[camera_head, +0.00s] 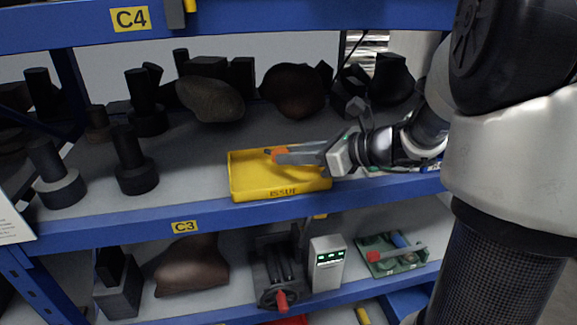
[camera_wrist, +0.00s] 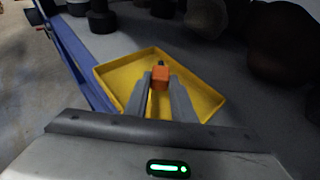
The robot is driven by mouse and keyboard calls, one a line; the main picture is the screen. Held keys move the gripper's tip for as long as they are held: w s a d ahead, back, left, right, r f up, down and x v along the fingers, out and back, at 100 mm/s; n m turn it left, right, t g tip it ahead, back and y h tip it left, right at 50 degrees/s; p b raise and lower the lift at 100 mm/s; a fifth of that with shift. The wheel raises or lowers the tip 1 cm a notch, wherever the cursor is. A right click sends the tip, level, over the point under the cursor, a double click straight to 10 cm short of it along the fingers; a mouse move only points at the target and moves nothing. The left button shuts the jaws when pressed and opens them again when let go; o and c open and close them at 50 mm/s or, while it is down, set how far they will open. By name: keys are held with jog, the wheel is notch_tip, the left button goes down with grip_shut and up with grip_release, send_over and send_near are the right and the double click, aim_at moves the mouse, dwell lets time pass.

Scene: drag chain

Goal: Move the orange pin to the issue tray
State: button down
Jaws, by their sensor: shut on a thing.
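The orange pin (camera_head: 280,154) is an orange block with a small dark tip, held at the end of my gripper (camera_head: 286,158). In the wrist view the orange pin (camera_wrist: 160,76) sits between my two grey fingertips (camera_wrist: 160,84), which are shut on it. The yellow issue tray (camera_head: 240,190), marked ISSUE, lies on the middle shelf near its front edge. It also shows in the wrist view (camera_wrist: 112,67). The pin appears over the tray's inside in both views; I cannot tell whether it touches the tray floor.
Dark cylindrical parts (camera_head: 133,165) stand left of the tray. Dark rounded parts (camera_head: 212,99) stand behind it. The blue shelf edge (camera_head: 120,228) runs in front, and the upper C4 shelf (camera_head: 230,25) is overhead. Shelf surface between the tray and the cylinders is free.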

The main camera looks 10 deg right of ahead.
aim_at(295, 180)
jog(key=shift+f, duration=1.75)
jog(key=shift+f+b, duration=0.1)
jog(key=shift+b, duration=0.25)
jog(key=c, duration=1.5)
grip_release()
jog(key=shift+s+d+r, duration=0.1)
jog(key=shift+d+r, duration=0.05)
jog(key=shift+r, duration=0.1)
jog(key=v, duration=1.1)
jog(key=shift+s+d+r+p, duration=0.15)
jog(key=shift+s+p, duration=0.05)
jog(key=shift+p, duration=0.15)
